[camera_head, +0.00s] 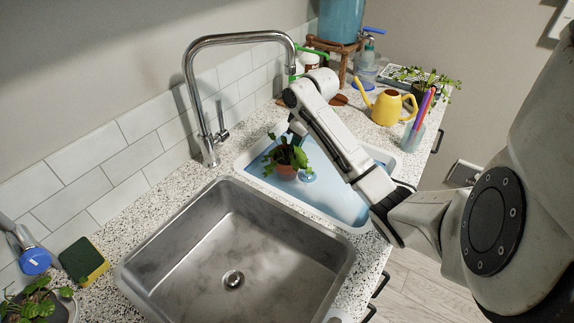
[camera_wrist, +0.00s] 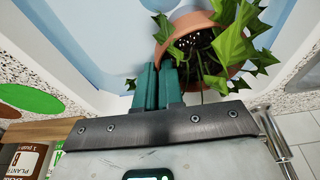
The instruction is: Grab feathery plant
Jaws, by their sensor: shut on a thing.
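A plant with green lobed leaves (camera_head: 288,153) stands in a small terracotta pot (camera_head: 286,171) over the blue tray inside the white basin. My gripper (camera_wrist: 158,66) has its teal fingers close together at the rim of this pot (camera_wrist: 188,24), shut on it. The leaves (camera_wrist: 236,45) spread to the right of the fingers in the wrist view. In the head view my arm partly hides the fingers behind the plant. I cannot tell whether the pot touches the tray's floor.
A steel sink (camera_head: 235,255) and tall faucet (camera_head: 190,75) stand left of the tray (camera_head: 330,195). A yellow watering can (camera_head: 387,106), a cup of pens (camera_head: 413,135) and another plant (camera_head: 425,80) stand behind. A sponge (camera_head: 84,262) and a plant (camera_head: 38,300) are at the lower left.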

